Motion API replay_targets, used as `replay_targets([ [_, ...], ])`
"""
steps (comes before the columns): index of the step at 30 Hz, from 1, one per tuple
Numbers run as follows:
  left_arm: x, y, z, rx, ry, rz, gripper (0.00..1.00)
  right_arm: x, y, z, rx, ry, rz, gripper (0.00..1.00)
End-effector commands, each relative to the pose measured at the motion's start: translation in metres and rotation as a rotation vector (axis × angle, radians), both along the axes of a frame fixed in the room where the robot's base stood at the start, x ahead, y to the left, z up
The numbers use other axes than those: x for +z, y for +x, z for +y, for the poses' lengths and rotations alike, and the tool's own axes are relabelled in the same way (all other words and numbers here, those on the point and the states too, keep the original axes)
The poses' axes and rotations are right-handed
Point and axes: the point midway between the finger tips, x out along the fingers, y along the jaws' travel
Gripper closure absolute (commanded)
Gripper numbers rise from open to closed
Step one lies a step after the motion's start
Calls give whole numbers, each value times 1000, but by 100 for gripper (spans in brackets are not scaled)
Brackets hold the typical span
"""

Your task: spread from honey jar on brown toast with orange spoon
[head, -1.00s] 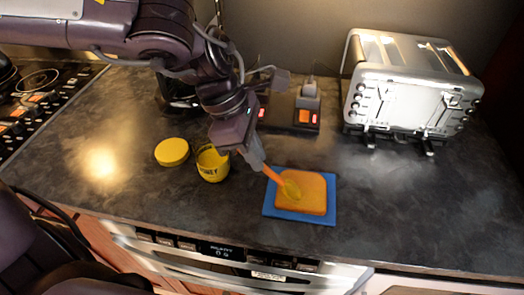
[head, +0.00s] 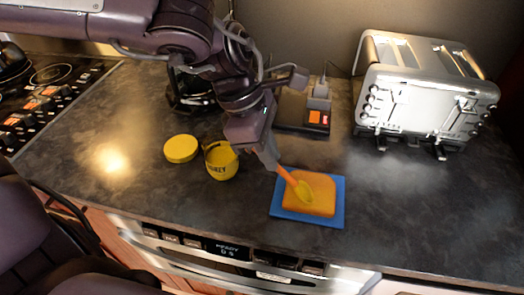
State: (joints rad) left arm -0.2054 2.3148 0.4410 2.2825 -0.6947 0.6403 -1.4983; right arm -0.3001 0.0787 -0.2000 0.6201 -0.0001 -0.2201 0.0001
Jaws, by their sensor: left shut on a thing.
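The brown toast (head: 321,204) lies on a blue board (head: 338,217) on the dark counter. My left gripper (head: 276,165) is shut on the orange spoon (head: 287,176). The spoon tilts down to the right, its yellowish bowl over the toast's upper left part; I cannot tell if it touches. My right gripper is not in view.
A silver toaster (head: 420,95) stands at the back right. A dark device with a lit display (head: 313,117) stands at the back behind the board. A stove (head: 45,90) is at the left. An oven front (head: 240,262) lies below the counter edge. The counter right of the board is clear.

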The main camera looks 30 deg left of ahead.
Motion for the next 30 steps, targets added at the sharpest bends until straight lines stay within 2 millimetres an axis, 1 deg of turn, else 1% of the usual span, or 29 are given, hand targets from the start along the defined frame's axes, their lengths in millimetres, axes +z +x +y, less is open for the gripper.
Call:
replay_targets([
  [6,0,2,-9,-1,0,0,100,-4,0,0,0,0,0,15],
  [20,0,3,-11,-1,0,0,100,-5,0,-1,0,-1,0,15],
  [30,-2,8,-26,0,2,-2,100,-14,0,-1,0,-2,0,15],
])
